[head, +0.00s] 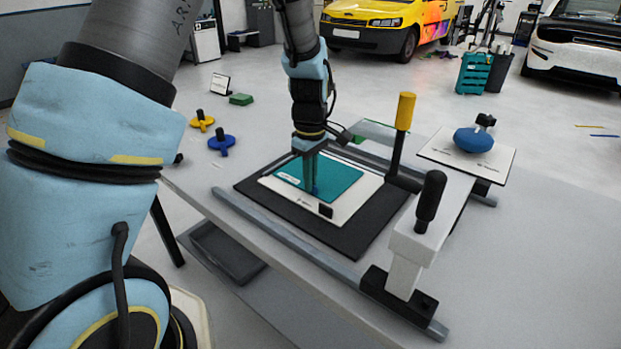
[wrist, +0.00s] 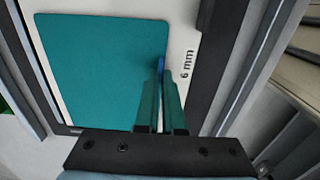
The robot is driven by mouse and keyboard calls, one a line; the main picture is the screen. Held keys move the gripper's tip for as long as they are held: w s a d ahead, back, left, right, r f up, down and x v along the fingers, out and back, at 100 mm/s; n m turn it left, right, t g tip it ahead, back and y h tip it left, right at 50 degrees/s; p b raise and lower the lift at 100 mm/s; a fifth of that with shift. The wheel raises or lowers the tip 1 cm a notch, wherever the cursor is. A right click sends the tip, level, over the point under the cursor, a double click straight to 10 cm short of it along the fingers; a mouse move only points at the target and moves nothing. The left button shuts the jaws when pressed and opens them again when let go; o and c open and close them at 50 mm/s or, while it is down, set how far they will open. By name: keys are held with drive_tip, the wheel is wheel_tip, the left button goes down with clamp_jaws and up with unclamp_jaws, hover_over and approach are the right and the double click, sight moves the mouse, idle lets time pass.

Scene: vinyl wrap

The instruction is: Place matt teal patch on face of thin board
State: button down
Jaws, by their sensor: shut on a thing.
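The fingers hide part of the tab.
The board lies on a black mat (head: 349,240) on the bench. A yellow-topped post (head: 404,112) and a black-knobbed clamp (head: 429,203) stand to the right. A blue suction cup (head: 473,140) sits on another white board (head: 440,150). Yellow and blue knobs (head: 221,142) lie at back left.

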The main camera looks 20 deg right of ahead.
drive_tip(key=shift+f, duration=0.15)
drive_tip(key=c, duration=1)
unclamp_jaws()
drive_tip(key=shift+c, duration=0.2)
wheel_tip(320, 180, up, 12)
drive_tip(key=b, duration=0.2)
drive_tip(key=s+a+f+m, duration=0.1)
drive_tip(key=a+m, duration=0.1)
drive_tip(key=a, duration=0.8)
drive_tip(key=s+a+f+m+t, duration=0.1)
drive_tip(key=a+m, duration=0.1)
drive_tip(key=a, duration=0.8)
drive_tip(key=s+a+f+m, duration=0.2)
drive_tip(key=a+m, duration=0.1)
drive_tip(key=a, duration=0.7)
drive_tip(key=shift+t, duration=0.3)
drive_tip(key=shift+a+f, duration=0.1)
